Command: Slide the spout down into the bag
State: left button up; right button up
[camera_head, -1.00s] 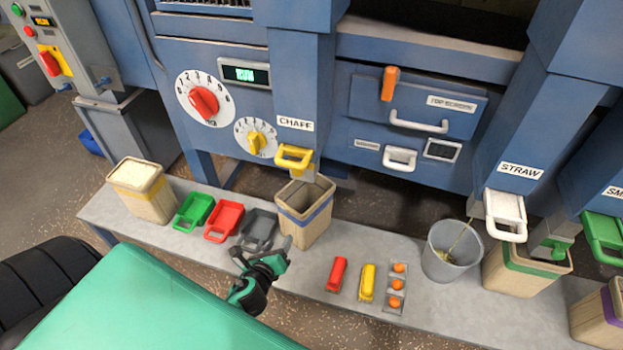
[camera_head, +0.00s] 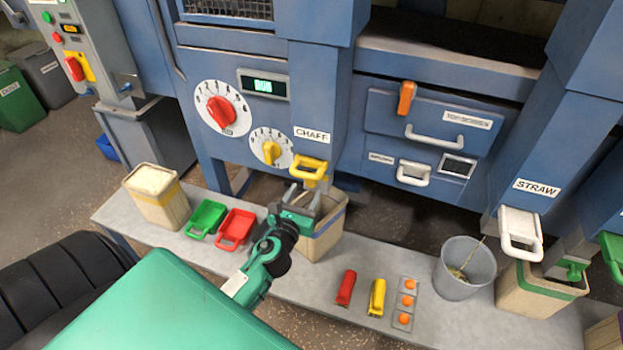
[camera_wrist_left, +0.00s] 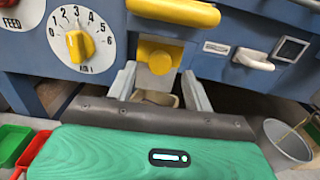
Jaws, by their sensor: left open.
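The chaff spout hangs under the CHAFF label, with a yellow handle (camera_head: 309,168) at its front. In the left wrist view its yellow handle (camera_wrist_left: 175,12) is at the top, with a yellow plate and round knob (camera_wrist_left: 158,60) below. The beige bag (camera_head: 325,238) with a blue band stands on the bench under the spout, its mouth partly hidden by my gripper. My left gripper (camera_head: 302,196) is open in front of the spout, just below the handle. In the wrist view its fingers (camera_wrist_left: 160,84) stand on either side of the knob, apparently without gripping it. My right gripper is out of view.
Green (camera_head: 206,218) and red (camera_head: 236,229) trays lie left of the bag. A full bag (camera_head: 157,200) stands at the bench's left end. Red and yellow clips (camera_head: 377,298) and a grey bucket (camera_head: 463,268) are to the right. The blue machine (camera_head: 300,100) rises behind.

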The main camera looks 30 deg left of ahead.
aim_at(310, 184)
pick_arm(q)
jog(key=x, duration=0.5)
jog(key=shift+w+a, duration=0.1)
jog(key=shift+w, duration=0.3)
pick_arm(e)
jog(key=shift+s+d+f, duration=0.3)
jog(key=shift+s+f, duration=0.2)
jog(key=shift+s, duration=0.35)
